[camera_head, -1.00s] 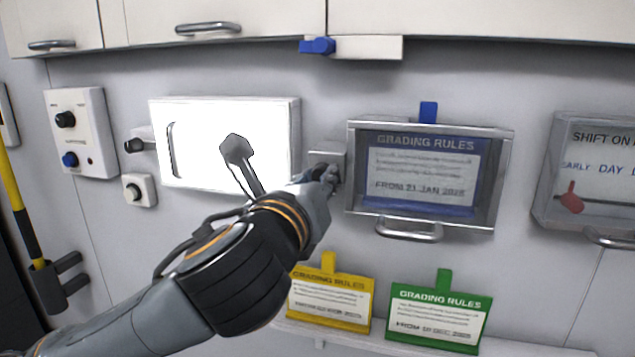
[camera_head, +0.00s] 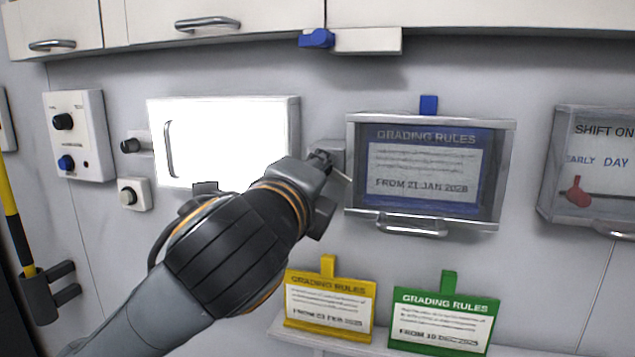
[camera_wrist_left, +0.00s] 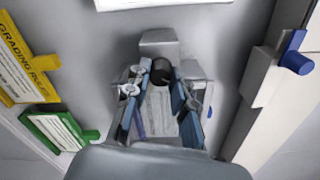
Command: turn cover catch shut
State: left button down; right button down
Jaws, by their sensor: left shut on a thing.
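The framed cover (camera_head: 507,165) with a bar handle (camera_head: 410,226) is closed over a blue "GRADING RULES" card (camera_head: 425,168). A grey catch block (camera_head: 333,148) is on the wall at its left edge; it also shows in the wrist view (camera_wrist_left: 159,42). My left gripper (camera_head: 322,162) is at this block. In the wrist view its fingers (camera_wrist_left: 160,80) are shut on the black catch knob (camera_wrist_left: 161,68). The gripper hides most of the knob in the head view, and its exact turn is unclear. My right gripper is not in view.
A bright white panel (camera_head: 220,135) is left of the catch, with another black knob (camera_head: 130,146) beside it. A yellow card (camera_head: 328,307) and a green card (camera_head: 443,318) stand on a ledge below. Cabinets with a blue catch (camera_head: 317,39) hang above.

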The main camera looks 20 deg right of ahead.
pick_arm(q)
jog(key=n+b, duration=0.2)
jog(key=n, duration=0.3)
jog(key=shift+n, duration=0.4)
dwell(0.4)
jog(key=c, duration=1.1)
grip_release()
jog(key=shift+w, duration=0.1)
jog(key=v, duration=1.2)
